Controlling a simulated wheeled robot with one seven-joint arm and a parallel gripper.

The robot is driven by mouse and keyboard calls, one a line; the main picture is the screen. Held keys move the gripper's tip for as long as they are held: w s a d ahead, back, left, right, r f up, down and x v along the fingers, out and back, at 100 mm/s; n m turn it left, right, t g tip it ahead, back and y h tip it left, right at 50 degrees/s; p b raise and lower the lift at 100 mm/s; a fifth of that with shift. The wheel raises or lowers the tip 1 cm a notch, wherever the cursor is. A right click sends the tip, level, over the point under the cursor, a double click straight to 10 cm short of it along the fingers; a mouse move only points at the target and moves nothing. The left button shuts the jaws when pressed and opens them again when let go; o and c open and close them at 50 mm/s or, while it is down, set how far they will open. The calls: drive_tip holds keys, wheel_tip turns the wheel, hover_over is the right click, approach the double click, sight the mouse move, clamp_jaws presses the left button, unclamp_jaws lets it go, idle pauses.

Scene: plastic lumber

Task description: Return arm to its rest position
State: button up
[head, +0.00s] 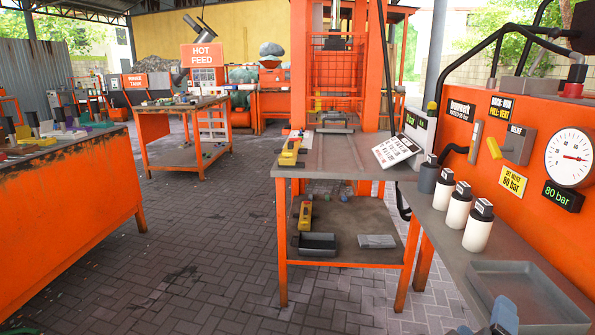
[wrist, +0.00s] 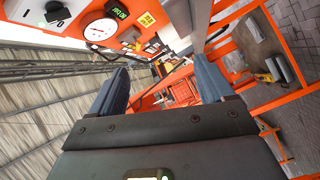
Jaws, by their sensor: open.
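My gripper (wrist: 160,82) is open and empty in the wrist view. Its two blue-grey fingers stand well apart, with nothing between them but the distant orange equipment. The wrist view is strongly tilted, with the roof on its left and the paved floor at its far right. In the head view a blue-grey part of my arm or gripper shows at the bottom edge, right of the middle, over the paving and beside the grey tray (head: 530,297). The rest of my arm is out of the head view.
An orange panel with a gauge (head: 569,158) stands at the right, above a grey shelf holding several white-and-dark bottles (head: 478,226). An orange two-level table (head: 340,160) carries a yellow tool (head: 290,152) and a sign. An orange bench (head: 70,200) is at left. Paved floor between is clear.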

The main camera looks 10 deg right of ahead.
drive_tip(key=s+a+f+n+t+y+p, duration=0.1)
drive_tip(key=s+a+f+y+p, duration=0.1)
drive_tip(key=s+a+f+y, duration=0.4)
drive_tip(key=s+a+f+n+t+y+p, duration=0.1)
drive_tip(key=s+a+f+y, duration=0.2)
drive_tip(key=s, duration=0.4)
drive_tip(key=s+a+r+m+t+y+p, duration=0.1)
drive_tip(key=s+r+m+y, duration=0.1)
drive_tip(key=s+r, duration=0.3)
drive_tip(key=s+a+r+m+t+y+p, duration=0.1)
drive_tip(key=s+r+m+y+p, duration=0.1)
drive_tip(key=s+r, duration=0.4)
drive_tip(key=s+m, duration=0.1)
drive_tip(key=s, duration=0.4)
drive_tip(key=shift+s+a+r+y, duration=0.15)
drive_tip(key=shift+a+r+y, duration=0.1)
drive_tip(key=shift+y, duration=0.15)
